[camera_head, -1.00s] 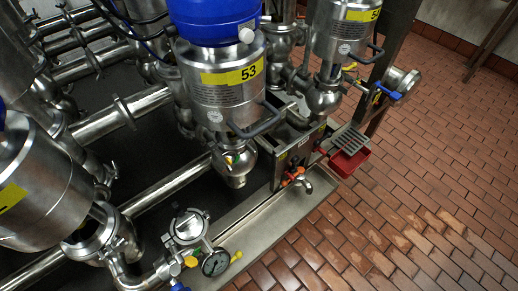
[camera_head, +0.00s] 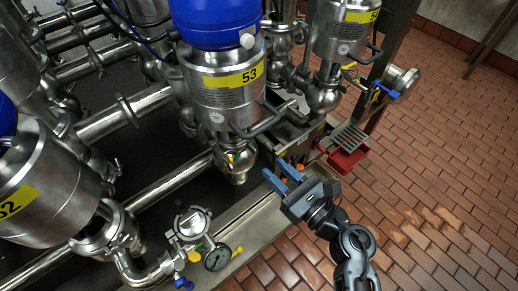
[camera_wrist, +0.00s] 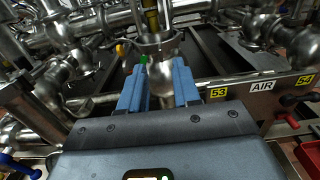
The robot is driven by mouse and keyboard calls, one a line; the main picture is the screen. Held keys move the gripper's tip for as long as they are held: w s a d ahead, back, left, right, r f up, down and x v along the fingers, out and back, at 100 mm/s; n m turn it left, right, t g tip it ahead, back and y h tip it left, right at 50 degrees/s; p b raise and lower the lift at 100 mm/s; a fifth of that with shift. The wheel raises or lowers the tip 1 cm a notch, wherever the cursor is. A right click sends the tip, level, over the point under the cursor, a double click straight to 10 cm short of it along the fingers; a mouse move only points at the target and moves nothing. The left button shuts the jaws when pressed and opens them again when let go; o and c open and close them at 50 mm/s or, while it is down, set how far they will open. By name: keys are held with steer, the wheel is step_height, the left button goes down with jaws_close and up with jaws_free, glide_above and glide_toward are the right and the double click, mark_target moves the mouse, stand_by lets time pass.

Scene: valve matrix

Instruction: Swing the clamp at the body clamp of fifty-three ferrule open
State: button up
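Valve 53 (camera_head: 222,92) stands upright at centre in the head view, with a blue cap, a steel cylinder and a yellow label. Its rounded lower steel body (camera_head: 236,168) hangs beneath, and the clamp there is too small to make out clearly. My gripper (camera_head: 276,168) is to the right of this lower body, apart from it, with its two blue fingers spread and nothing between them. In the wrist view a rounded steel valve body (camera_wrist: 161,76) with a flanged ring (camera_wrist: 158,42) above it shows beyond and between the open fingers.
A pressure gauge (camera_head: 217,258) and small fittings stand at lower centre. A red tray (camera_head: 347,160) sits to the right of my gripper. Valve 52 (camera_head: 45,185) is at left, valve 54 (camera_head: 342,32) at upper right. A steel panel labelled AIR (camera_wrist: 262,86) is at right. Tiled floor is clear.

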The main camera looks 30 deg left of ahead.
steer(key=x, duration=0.7)
steer(key=shift+a, duration=0.3)
steer(key=shift+w, duration=0.1)
jaws_close()
steer(key=shift+r, duration=0.1)
stand_by(1.0)
